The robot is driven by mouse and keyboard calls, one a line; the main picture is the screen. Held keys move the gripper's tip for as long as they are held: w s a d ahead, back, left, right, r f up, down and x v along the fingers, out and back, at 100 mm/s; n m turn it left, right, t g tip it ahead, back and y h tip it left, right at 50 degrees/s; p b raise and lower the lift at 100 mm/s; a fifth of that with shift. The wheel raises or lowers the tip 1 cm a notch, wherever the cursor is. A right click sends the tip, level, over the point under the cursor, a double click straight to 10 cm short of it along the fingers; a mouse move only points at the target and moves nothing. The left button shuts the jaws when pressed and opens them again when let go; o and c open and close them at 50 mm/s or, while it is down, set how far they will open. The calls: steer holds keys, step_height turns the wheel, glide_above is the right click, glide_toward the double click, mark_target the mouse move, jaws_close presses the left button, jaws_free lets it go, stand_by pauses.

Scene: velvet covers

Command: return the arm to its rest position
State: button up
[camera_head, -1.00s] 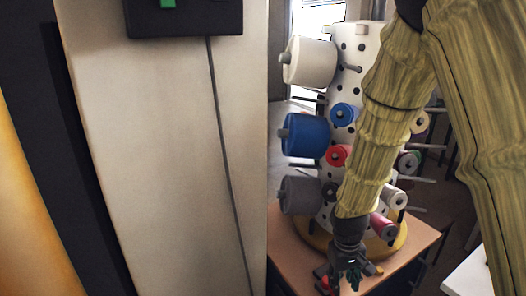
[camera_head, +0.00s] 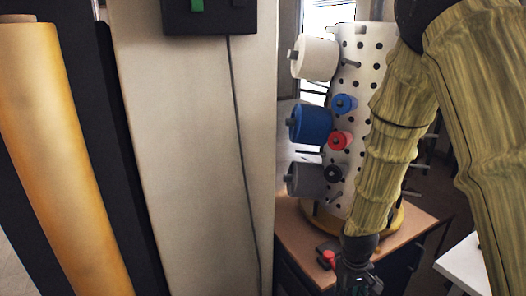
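My arm, in a yellowish velvet-like cover, hangs down on the right of the view. My gripper (camera_head: 357,281) is at its lower end, near the bottom edge, in front of the wooden table. The gripper is dark and partly cut off by the frame's bottom edge. Its fingers are too small and dark to tell whether they are open or shut. I see nothing clearly held in it.
A white perforated spool stand (camera_head: 352,120) with several thread spools stands on the wooden table (camera_head: 420,222) behind my arm. A small dark object with a red part (camera_head: 327,259) lies near the table's front. A beige panel (camera_head: 190,150) and an orange roll (camera_head: 60,150) fill the left. A white surface (camera_head: 465,265) is at lower right.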

steer(key=s+f+m, duration=0.2)
steer(key=s+f, duration=2.3)
steer(key=s, duration=0.3)
steer(key=shift+s+a+y, duration=0.35)
steer(key=shift+a+y, duration=0.05)
